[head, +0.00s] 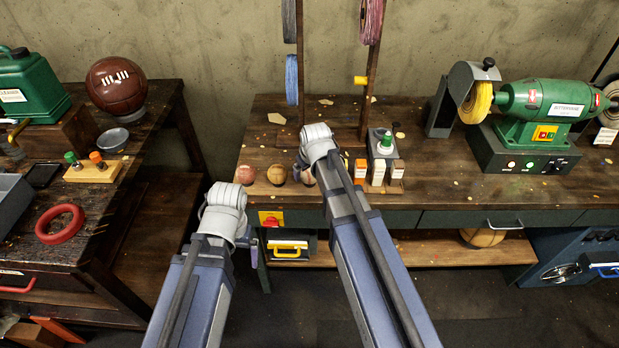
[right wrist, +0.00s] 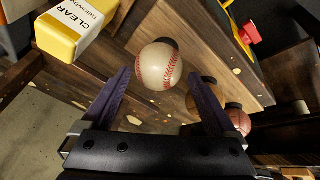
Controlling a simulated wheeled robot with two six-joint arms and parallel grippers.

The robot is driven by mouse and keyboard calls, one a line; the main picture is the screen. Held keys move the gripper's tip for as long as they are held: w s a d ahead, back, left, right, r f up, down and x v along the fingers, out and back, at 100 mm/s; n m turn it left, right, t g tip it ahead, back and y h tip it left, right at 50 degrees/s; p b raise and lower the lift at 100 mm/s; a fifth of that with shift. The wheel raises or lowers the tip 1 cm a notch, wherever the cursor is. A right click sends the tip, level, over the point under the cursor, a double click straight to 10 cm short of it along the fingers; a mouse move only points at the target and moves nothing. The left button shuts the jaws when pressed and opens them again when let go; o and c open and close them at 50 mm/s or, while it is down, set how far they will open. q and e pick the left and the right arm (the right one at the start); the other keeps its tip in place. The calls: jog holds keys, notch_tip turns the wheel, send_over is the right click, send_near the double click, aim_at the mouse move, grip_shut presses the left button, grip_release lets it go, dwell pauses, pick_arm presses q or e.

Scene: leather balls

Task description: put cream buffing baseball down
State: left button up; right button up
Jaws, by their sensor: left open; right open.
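The cream baseball (right wrist: 160,66) with red stitching shows in the right wrist view, just beyond and between the fingertips of my right gripper (right wrist: 162,80). The fingers are open, with gaps visible on both sides of the ball. A dark round piece shows behind the ball, apparently a small stand on the wooden bench. My left gripper (head: 251,244) is low in front of the bench's drawer edge, empty and apart from the balls.
A tan-brown ball (head: 276,174) and a reddish ball (head: 245,174) sit in a row left of the baseball. Bottles (head: 378,172) stand close to its right. A green buffing machine (head: 545,103) stands farther right. The bench middle (head: 440,165) is clear.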

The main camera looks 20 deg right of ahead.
aim_at(310, 170)
jog(key=b+x, duration=0.2)
jog(key=x, duration=0.2)
jog(key=shift+s+d+b, duration=0.2)
jog(key=shift+b, duration=0.2)
jog(key=c, duration=1.2)
jog(key=shift+r, duration=0.15)
